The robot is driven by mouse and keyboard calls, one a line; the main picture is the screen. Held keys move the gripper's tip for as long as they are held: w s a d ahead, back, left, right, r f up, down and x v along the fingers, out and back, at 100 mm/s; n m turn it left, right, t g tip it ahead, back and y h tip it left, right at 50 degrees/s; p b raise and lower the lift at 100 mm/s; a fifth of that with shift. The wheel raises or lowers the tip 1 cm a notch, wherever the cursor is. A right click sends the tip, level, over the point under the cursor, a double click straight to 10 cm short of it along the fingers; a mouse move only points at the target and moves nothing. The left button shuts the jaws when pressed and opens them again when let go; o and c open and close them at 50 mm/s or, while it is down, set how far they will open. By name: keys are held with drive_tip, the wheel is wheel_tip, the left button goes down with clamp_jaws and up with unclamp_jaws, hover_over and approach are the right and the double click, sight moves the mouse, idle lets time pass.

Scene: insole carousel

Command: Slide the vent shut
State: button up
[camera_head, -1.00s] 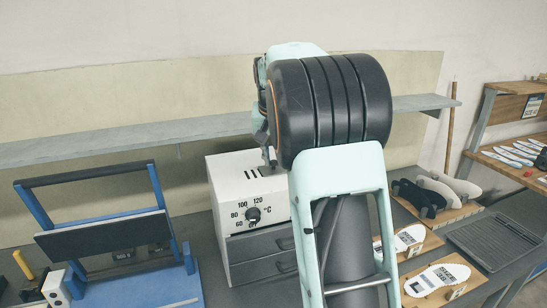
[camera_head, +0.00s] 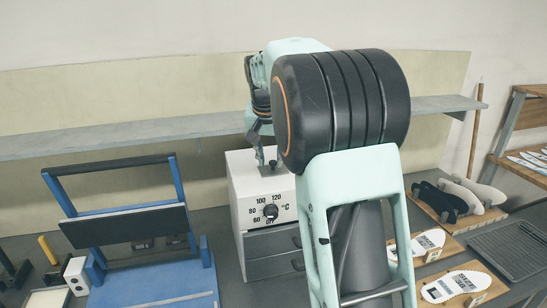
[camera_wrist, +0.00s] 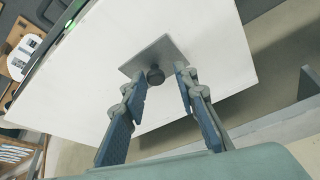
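The white oven box (camera_head: 239,205) stands on the bench, with a temperature dial (camera_head: 271,211) on its front. In the wrist view, a grey metal vent plate (camera_wrist: 150,52) with a dark round knob (camera_wrist: 155,75) lies on the white top. My gripper (camera_wrist: 160,73) is open, its two fingers on either side of the knob with gaps showing. In the head view my gripper (camera_head: 267,161) is low over the box top, partly behind my arm. The vent slots cannot be made out now.
A blue press frame (camera_head: 182,185) stands left of the box. A grey shelf (camera_head: 130,136) runs along the wall behind my arm. Insole boards (camera_head: 462,282) and a dark tray (camera_head: 515,247) lie to the right. My arm hides part of the box's right side.

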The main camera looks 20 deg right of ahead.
drive_tip(key=shift+o, duration=0.4)
drive_tip(key=shift+d, duration=0.1)
drive_tip(key=shift+s+r, duration=0.1)
drive_tip(key=shift+r, duration=0.25)
drive_tip(key=v, duration=1.1)
drive_tip(key=shift+s, duration=0.2)
drive_tip(key=shift+r, duration=0.1)
